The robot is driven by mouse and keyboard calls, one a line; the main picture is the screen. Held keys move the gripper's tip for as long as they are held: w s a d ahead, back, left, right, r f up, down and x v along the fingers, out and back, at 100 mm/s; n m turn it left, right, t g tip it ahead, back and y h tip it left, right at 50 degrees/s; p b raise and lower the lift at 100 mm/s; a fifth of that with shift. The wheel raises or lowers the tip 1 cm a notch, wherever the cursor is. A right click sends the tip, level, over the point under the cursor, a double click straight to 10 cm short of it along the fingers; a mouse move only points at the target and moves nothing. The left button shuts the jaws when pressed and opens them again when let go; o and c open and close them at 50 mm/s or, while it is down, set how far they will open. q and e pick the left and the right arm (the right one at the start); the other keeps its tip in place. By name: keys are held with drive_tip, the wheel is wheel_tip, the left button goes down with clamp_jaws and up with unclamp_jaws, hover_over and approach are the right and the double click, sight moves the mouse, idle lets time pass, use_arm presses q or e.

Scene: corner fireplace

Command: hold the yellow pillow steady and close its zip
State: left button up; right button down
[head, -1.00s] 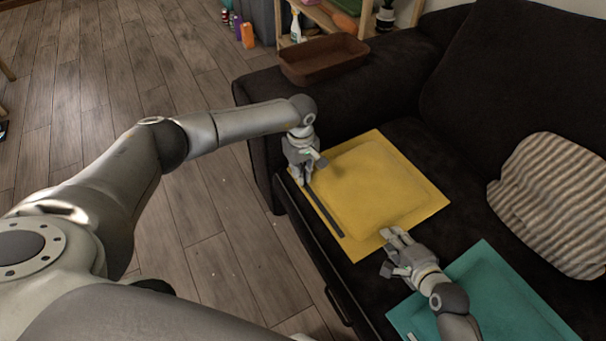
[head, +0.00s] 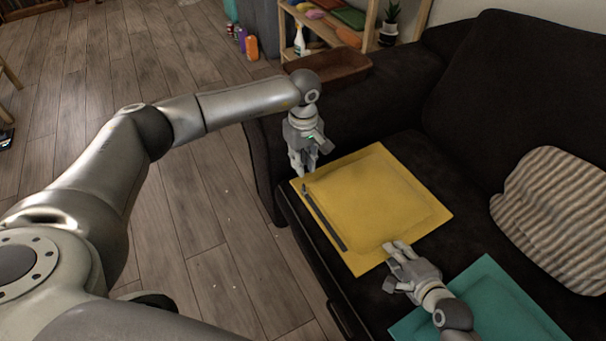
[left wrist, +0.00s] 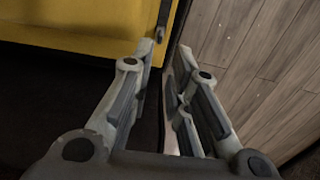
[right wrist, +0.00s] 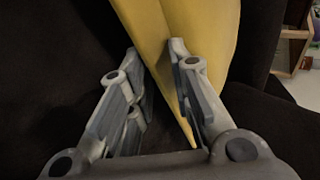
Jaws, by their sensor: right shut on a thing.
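The yellow pillow (head: 375,205) lies flat on the dark sofa seat. Its zip (head: 325,220) is a dark strip along the left edge, with a small pull (head: 305,188) at the far end. I cannot tell how far the zip is closed. My left gripper (head: 303,170) is open and empty just beyond the far left corner, apart from the pull. In the left wrist view, the pull (left wrist: 164,18) hangs ahead of the fingertips.
A teal pillow (head: 490,310) lies under my right forearm. A striped cushion (head: 560,215) leans on the sofa back.

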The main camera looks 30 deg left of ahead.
drive_tip(key=shift+d+f, duration=0.1)
drive_tip(key=shift+f, duration=0.05)
use_arm(q)
wheel_tip(320, 180, up, 3)
drive_tip(key=shift+f, duration=0.2)
use_arm(e)
drive_tip(key=c, duration=1.2)
unclamp_jaws()
drive_tip(key=shift+c, duration=0.2)
drive_tip(key=o, duration=0.6)
drive_tip(key=shift+c, duration=0.2)
drive_tip(key=shift+s, duration=0.1)
